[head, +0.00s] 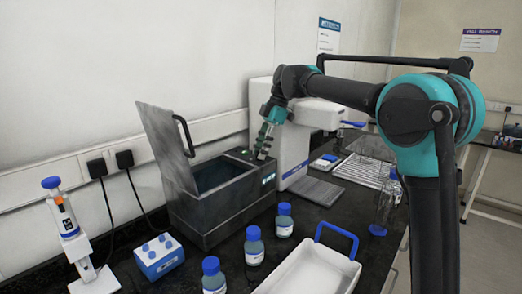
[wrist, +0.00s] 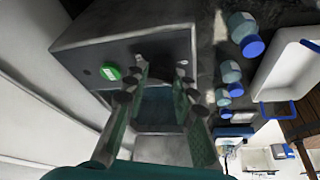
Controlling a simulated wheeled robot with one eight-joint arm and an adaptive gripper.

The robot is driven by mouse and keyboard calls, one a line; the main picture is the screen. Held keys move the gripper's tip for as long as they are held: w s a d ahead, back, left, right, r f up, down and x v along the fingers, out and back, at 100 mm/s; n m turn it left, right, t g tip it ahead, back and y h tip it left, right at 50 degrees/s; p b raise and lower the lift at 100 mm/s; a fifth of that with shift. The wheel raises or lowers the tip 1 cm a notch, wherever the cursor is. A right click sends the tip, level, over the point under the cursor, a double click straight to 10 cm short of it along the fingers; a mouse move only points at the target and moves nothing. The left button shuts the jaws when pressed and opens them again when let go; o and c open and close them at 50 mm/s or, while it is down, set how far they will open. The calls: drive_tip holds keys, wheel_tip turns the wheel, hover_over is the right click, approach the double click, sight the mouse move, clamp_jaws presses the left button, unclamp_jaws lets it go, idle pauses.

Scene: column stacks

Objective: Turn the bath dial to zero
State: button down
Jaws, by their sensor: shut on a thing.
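The water bath (head: 205,215) is a grey box with its lid (head: 165,140) open, on the dark bench. It also shows in the wrist view (wrist: 85,45). A green round button (wrist: 109,72) sits on its control panel. My gripper (head: 264,154) is at the right end of the bath, pointing down at the panel. In the wrist view my gripper (wrist: 162,70) has its two fingers over the panel, beside the green button, shut on the dial. The dial is hidden between the fingertips, and its setting cannot be read.
Blue-capped bottles (head: 254,247) and a white tray with blue handles (head: 305,272) stand in front of the bath. A blue tube block (head: 158,257) and a pipette on a stand (head: 70,230) are at the left. A white instrument (head: 295,140) stands close behind my gripper.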

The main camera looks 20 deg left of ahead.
idle(0.5)
drive_tip(key=c, duration=1.2)
unclamp_jaws()
drive_tip(key=shift+r, duration=0.1)
wheel_tip(320, 180, up, 10)
drive_tip(key=shift+f, duration=0.1)
drive_tip(key=shift+s+d, duration=0.1)
